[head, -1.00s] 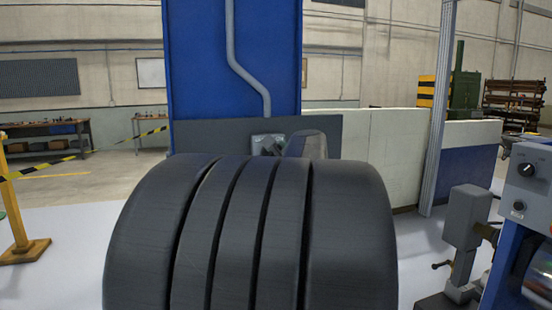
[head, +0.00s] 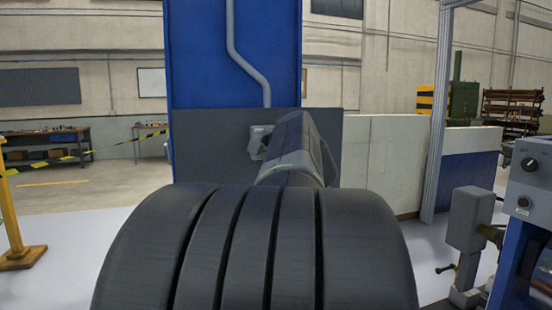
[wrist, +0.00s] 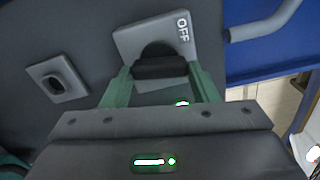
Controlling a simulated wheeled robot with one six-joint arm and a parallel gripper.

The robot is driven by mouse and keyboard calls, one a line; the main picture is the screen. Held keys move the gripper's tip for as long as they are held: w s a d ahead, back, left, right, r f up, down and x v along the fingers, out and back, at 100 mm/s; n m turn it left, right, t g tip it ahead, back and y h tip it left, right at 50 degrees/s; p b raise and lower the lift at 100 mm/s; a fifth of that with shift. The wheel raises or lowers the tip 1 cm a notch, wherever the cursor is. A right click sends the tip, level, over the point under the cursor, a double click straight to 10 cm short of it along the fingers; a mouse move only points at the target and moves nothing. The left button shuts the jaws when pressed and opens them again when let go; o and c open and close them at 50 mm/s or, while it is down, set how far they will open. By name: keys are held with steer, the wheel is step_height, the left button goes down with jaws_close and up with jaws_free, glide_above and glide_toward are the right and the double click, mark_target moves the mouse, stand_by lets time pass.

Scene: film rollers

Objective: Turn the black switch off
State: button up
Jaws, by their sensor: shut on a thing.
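The black switch (wrist: 160,66) is a dark knob on a grey plate (wrist: 125,40) marked OFF, in the wrist view. My gripper (wrist: 160,74) has its two green fingers on either side of the knob and is shut on it. In the head view the grey switch plate (head: 256,136) shows on the dark panel, partly covered by my wrist. The fingers and most of the knob are hidden there.
A second small plate with a dark recess (wrist: 57,79) sits left of the switch in the wrist view. A grey pipe (wrist: 262,22) runs at the upper right over a blue panel (head: 200,60). A machine with black knobs (head: 528,180) stands at the right.

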steer(key=shift+n+b, duration=4.55)
steer(key=shift+n, duration=0.95)
steer(key=shift+r, duration=0.1)
steer(key=o, duration=1)
steer(key=shift+s, duration=0.1)
